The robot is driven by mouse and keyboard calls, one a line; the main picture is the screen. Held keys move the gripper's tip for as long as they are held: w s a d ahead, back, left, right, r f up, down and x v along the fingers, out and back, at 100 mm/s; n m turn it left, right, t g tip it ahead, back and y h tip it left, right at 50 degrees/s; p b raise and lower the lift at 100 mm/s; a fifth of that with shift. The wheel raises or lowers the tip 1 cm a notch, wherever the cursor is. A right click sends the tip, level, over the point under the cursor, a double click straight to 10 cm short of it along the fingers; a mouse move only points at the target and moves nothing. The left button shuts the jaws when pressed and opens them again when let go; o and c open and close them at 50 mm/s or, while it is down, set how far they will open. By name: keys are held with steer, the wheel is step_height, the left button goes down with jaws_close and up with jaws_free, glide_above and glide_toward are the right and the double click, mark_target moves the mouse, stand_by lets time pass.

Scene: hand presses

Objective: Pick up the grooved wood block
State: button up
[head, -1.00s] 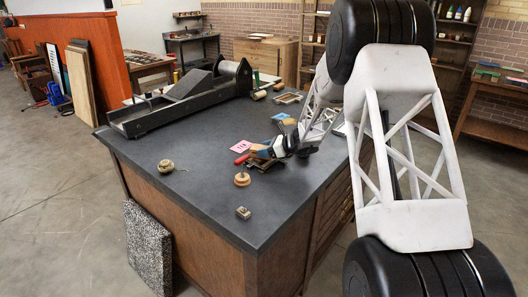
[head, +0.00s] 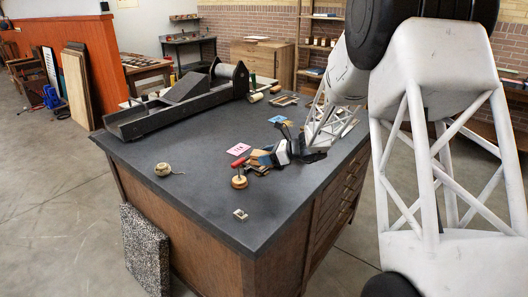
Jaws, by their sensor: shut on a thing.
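My gripper (head: 266,157) is low over the middle of the dark-topped bench, seen small and from the side in the head view. It is shut on a small tan wooden piece (head: 259,166), which looks like the grooved wood block. Its groove cannot be made out at this size. The jaws and other small things hide part of it. I cannot tell whether it is touching the bench top or just above it.
On the bench top (head: 205,190), a red-handled tool (head: 240,162), a pink card (head: 238,149) and a round wooden knob (head: 239,182) lie close by. A string ball (head: 163,169) and a small pale block (head: 240,215) sit nearer the front. A long dark press (head: 175,103) fills the back left.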

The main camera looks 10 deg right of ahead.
steer(key=s, duration=0.6)
steer(key=shift+s+d+r, duration=0.2)
steer(key=shift+d+r, duration=0.05)
steer(key=shift+r, duration=0.05)
stand_by(0.5)
